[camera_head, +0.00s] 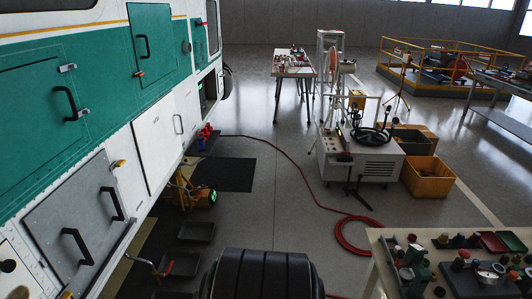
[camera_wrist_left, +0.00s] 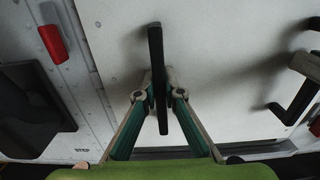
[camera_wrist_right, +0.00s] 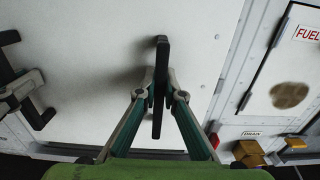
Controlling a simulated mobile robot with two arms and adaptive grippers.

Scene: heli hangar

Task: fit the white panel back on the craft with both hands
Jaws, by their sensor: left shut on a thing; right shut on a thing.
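The white panel (camera_wrist_left: 225,55) fills the middle of the left wrist view, and it also fills much of the right wrist view (camera_wrist_right: 95,50). My left gripper (camera_wrist_left: 162,95) is shut on an upright black bar handle (camera_wrist_left: 156,60) of the panel. My right gripper (camera_wrist_right: 159,93) is shut on another black bar handle (camera_wrist_right: 162,60) of it. The craft (camera_head: 108,70) stands along the left of the head view. Neither gripper shows there. A grey panel (camera_head: 85,200) with two black handles is on its side; I cannot tell whether it is the held one.
Beside the panel are a red part (camera_wrist_left: 53,44) and a dark recess (camera_wrist_left: 30,105) marked STEP. A stained door (camera_wrist_right: 285,80) marked FUEL is on the other side. Trays (camera_head: 180,264), a red hose (camera_head: 305,185), a wheeled machine (camera_head: 360,160) and a tool table (camera_head: 455,245) stand around open floor.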

